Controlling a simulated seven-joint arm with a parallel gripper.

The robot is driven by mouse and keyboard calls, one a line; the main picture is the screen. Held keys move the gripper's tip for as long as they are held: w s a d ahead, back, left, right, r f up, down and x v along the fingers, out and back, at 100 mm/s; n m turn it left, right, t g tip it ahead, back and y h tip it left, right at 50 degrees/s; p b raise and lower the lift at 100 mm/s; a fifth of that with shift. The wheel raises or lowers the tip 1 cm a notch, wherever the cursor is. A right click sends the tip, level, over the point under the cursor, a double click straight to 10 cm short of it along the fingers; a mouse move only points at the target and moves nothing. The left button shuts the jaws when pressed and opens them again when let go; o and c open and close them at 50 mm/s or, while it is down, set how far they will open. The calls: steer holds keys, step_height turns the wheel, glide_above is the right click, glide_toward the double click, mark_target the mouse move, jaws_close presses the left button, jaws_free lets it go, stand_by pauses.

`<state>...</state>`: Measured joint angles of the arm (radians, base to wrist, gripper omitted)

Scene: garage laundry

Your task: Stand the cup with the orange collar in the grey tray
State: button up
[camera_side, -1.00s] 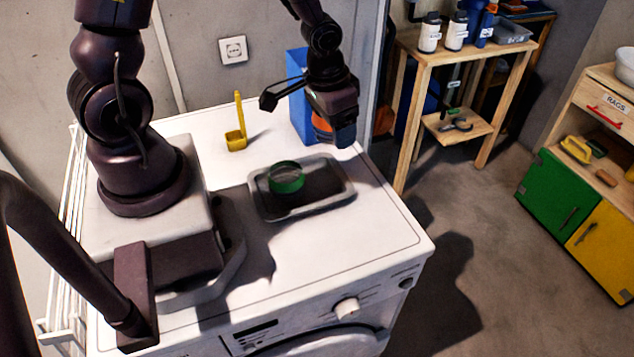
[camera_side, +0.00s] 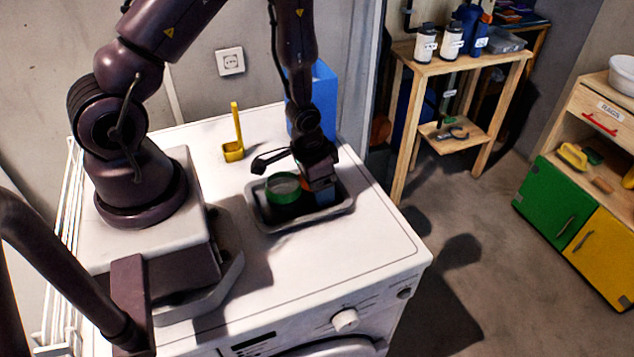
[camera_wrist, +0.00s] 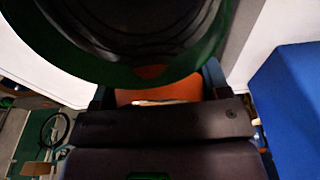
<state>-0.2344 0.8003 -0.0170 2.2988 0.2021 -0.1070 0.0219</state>
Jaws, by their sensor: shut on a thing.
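The grey tray (camera_side: 262,224) lies on the white washing machine top. A green round cup (camera_side: 283,190) stands in its left half; its rim fills the top of the wrist view (camera_wrist: 205,62). My gripper (camera_side: 325,192) is low over the right part of the tray, just right of the green cup. In the wrist view an orange curved surface (camera_wrist: 158,95), the orange-collared cup, sits between my blue fingers, and my gripper is shut on it.
A yellow scoop-like holder (camera_side: 234,150) stands behind the tray. A tall blue box (camera_side: 324,95) stands behind my gripper, and it is at the right in the wrist view (camera_wrist: 290,100). The front of the machine top (camera_side: 330,260) is clear.

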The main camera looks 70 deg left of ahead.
steer(key=shift+f, duration=0.2)
steer(key=o, duration=1)
steer(key=shift+c, duration=0.2)
step_height(320, 180, up, 25)
steer(key=s+d+t+y, duration=0.1)
steer(key=s+d+t, duration=0.1)
steer(key=s, duration=0.1)
steer(key=s+d+r+t+h, duration=0.1)
steer(key=s+d+r, duration=0.3)
steer(key=r, duration=0.5)
steer(key=s, duration=0.2)
steer(key=shift+s+r+t, duration=0.15)
steer(key=shift+s+t, duration=0.25)
